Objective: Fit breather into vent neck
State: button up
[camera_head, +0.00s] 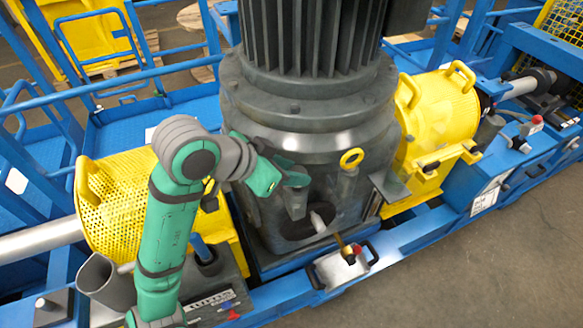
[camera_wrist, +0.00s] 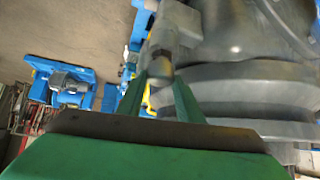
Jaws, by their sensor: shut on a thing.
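My gripper (camera_head: 292,172) is at the front face of the dark grey gear housing (camera_head: 310,135), at the end of my green arm. In the wrist view its two green fingers (camera_wrist: 161,82) close on a small grey piece, which looks like the breather (camera_wrist: 159,67). A grey upright stub, apparently the vent neck (camera_head: 296,204), stands right below the fingers in the head view. A grey cylinder lies just beyond the held piece in the wrist view. The fingers mostly hide the breather in the head view. I cannot tell whether it is inside the neck or only against it.
A yellow-ringed plug (camera_head: 351,159) stands close right of my gripper. A brass fitting (camera_head: 345,249) and a white box (camera_head: 341,269) are below. Yellow guards (camera_head: 438,115) flank the housing, with a ribbed motor (camera_head: 309,35) above. Open floor (camera_head: 480,260) lies at lower right.

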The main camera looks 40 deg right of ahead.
jog(key=shift+f, duration=0.1)
jog(key=o, duration=1.1)
jog(key=shift+o, duration=0.2)
jog(key=v, duration=1)
jog(key=shift+a+r, duration=0.25)
